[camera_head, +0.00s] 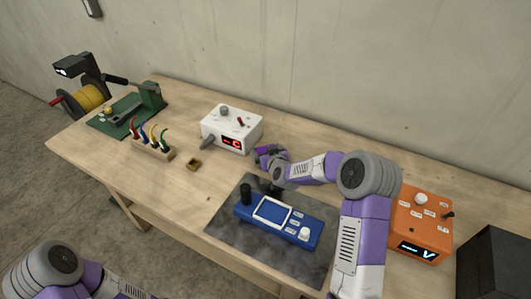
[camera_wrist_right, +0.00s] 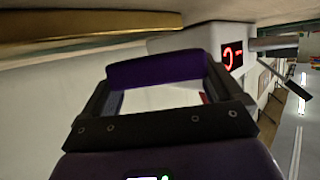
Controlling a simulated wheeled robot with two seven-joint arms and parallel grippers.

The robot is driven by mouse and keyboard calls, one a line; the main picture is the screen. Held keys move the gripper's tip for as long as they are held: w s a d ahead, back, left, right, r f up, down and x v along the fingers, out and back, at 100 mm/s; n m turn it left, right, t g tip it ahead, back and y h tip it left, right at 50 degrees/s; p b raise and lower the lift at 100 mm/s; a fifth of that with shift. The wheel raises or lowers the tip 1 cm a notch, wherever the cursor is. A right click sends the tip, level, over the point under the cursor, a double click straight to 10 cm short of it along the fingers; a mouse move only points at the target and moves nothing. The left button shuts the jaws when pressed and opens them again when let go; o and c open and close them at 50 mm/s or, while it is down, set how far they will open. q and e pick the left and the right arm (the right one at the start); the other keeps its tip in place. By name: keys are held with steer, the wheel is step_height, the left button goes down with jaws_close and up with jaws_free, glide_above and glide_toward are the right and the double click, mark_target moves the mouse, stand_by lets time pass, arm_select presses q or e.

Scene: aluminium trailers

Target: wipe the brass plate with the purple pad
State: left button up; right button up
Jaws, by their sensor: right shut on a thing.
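My right gripper (camera_head: 271,160) is shut on the purple pad (camera_head: 264,149), just right of the white box. In the right wrist view the pad (camera_wrist_right: 155,69) spans the two dark fingers of this gripper (camera_wrist_right: 158,88). A long golden strip (camera_wrist_right: 85,30), which looks like the brass plate, lies along the upper left of that view, apart from the pad there. I cannot make out the plate in the head view; the gripper and arm may hide it. My left arm shows at the lower left of the head view, but its gripper is out of frame.
A white box (camera_head: 232,131) with a red display stands close to the gripper. A blue device (camera_head: 279,217) lies on a dark mat (camera_head: 228,233). An orange box (camera_head: 420,222) stands at right. A small brass-coloured block (camera_head: 193,165) and a cable rack (camera_head: 152,148) are left.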

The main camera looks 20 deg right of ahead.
mark_target(294, 161)
steer(key=shift+s+d+b, duration=0.85)
steer(key=shift+s+d, duration=0.3)
steer(key=shift+s, duration=0.15)
steer(key=shift+s+d+b, duration=0.8)
steer(key=shift+s+d, duration=0.3)
steer(key=shift+s, duration=0.2)
steer(key=shift+s+d+f+b, duration=0.1)
steer(key=shift+s+d+b, duration=0.45)
steer(key=shift+s+b, duration=0.05)
steer(key=shift+s+d+b, duration=0.5)
steer(key=shift+s+d, duration=0.15)
steer(key=shift+s, duration=0.15)
steer(key=shift+r+p, duration=1.3)
steer(key=shift+r, duration=1.75)
